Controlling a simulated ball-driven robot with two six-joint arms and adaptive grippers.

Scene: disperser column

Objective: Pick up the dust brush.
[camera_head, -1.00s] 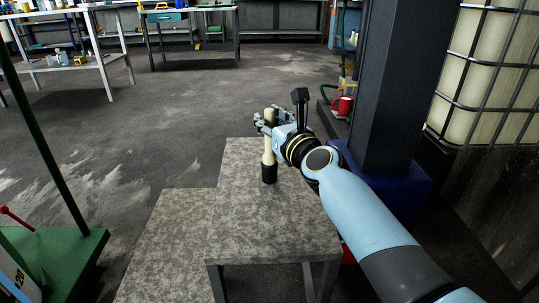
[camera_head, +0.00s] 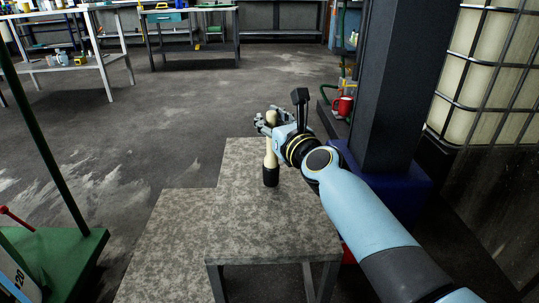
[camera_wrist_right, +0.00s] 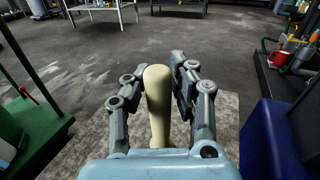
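The dust brush (camera_head: 271,163) has a cream handle and a dark lower end, and stands upright on the mottled grey table (camera_head: 245,235). In the right wrist view its handle (camera_wrist_right: 158,100) rises between the two fingers. My right gripper (camera_head: 270,122) is around the upper handle. It is open: a clear gap shows between the handle and the left finger, and the right finger is closer to the handle. Whether that finger touches it, I cannot tell. The lower end is hidden in the wrist view. My left gripper is not in view.
A dark pillar (camera_head: 400,90) on a blue base stands right of the table, beside a caged cream tank (camera_head: 490,75). A red mug (camera_head: 342,106) is near the pillar. A green cart (camera_head: 60,262) is at left. Open floor lies beyond the table.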

